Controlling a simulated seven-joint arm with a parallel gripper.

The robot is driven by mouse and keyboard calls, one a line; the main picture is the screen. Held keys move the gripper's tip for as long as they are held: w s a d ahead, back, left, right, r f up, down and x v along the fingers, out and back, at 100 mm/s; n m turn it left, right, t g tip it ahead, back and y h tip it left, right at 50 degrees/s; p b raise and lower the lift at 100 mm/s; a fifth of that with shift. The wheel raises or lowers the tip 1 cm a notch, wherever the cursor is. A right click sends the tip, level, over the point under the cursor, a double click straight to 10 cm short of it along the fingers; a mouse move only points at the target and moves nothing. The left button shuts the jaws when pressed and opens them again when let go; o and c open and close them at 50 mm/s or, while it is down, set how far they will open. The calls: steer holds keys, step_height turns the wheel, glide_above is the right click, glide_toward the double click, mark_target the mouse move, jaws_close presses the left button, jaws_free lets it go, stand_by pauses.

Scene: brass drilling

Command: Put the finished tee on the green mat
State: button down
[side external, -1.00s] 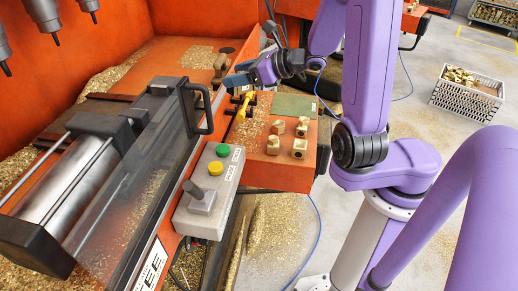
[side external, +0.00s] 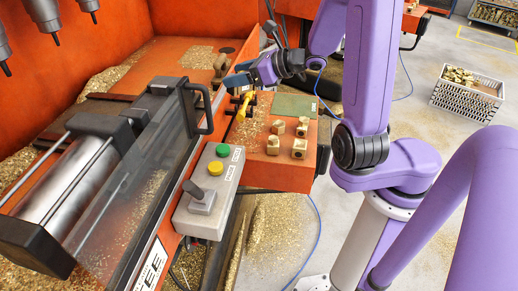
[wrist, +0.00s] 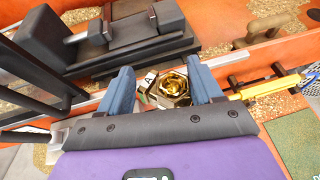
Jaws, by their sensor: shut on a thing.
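My gripper (wrist: 162,85) has its two blue fingers on either side of a shiny brass tee (wrist: 174,84) and is shut on it. The tee's round opening faces the wrist camera; the fingers hide its sides. In the side external view my gripper (side external: 238,80) is low beside the machine's door edge, left of and beyond the green mat (side external: 295,106). The tee cannot be made out there. The mat also shows at the right of the wrist view (wrist: 297,140), with no part on its visible area.
Several brass blanks (side external: 299,148) stand on the orange shelf in front of the mat. A yellow-handled tool (side external: 243,107) rests on a black holder close to my gripper. The clear door with its black handle (side external: 205,108) and the button box (side external: 210,180) stand at left.

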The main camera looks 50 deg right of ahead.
stand_by(0.5)
steer(key=w+d+f+n+y, duration=0.1)
steer(key=w+d+f, duration=0.15)
steer(key=d, duration=0.65)
steer(key=w+d+f+n, duration=0.15)
steer(key=d+f, duration=0.25)
steer(key=d, duration=0.4)
steer(key=w+d+f+n+y, duration=0.1)
steer(key=w+d+f, duration=0.25)
steer(key=d, duration=0.55)
steer(key=shift+n+g+y, duration=0.35)
steer(key=shift+g+y, duration=0.15)
steer(key=shift+g, duration=0.1)
steer(key=shift+s+d+f, duration=0.5)
steer(key=shift+d+f, duration=0.7)
steer(key=shift+f, duration=1)
steer(key=shift+s+d+f, duration=0.5)
steer(key=shift+d+f, duration=0.65)
steer(key=shift+f, duration=1)
steer(key=shift+s+d+f, duration=0.5)
steer(key=shift+d+f, duration=0.7)
steer(key=shift+f, duration=1)
steer(key=shift+f, duration=0.55)
steer(key=shift+c, duration=0.6)
jaws_free()
steer(key=shift+f, duration=0.1)
